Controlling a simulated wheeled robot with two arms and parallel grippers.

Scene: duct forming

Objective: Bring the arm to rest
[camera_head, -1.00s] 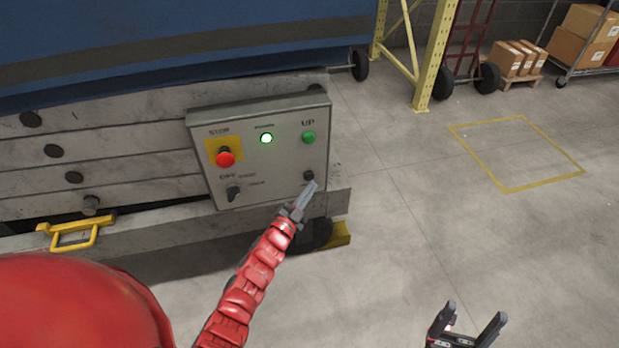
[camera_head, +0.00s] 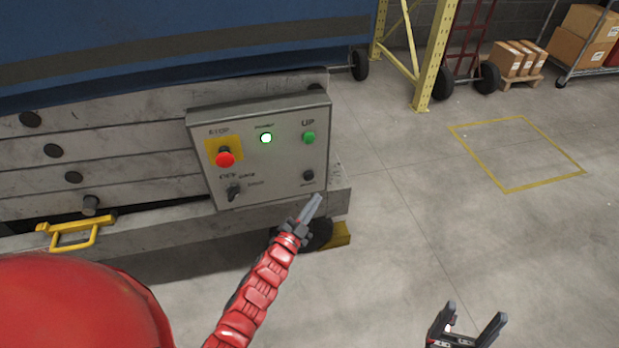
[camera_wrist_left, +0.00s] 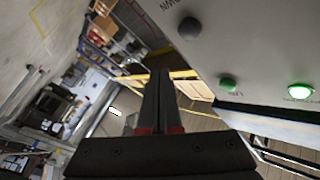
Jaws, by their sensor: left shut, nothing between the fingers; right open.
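My left gripper (camera_head: 311,209) is shut and empty, just below the lower right corner of the grey control panel (camera_head: 285,170) in the head view. It is apart from the black knob (camera_head: 308,175). In the left wrist view its closed fingers (camera_wrist_left: 159,95) point forward beside the panel (camera_wrist_left: 235,40), where the black knob (camera_wrist_left: 190,28), green UP button (camera_wrist_left: 228,84) and lit green lamp (camera_wrist_left: 300,91) show. My right gripper (camera_head: 473,322) is open and empty at the bottom right of the head view, over the floor.
The panel also carries a red STOP button (camera_head: 225,158) and a selector switch (camera_head: 233,192). A yellow handle (camera_head: 75,236) sticks out from the grey machine at left. Open concrete floor lies to the right, with a yellow marked square (camera_head: 515,155). Boxes (camera_head: 515,58) stand at the back.

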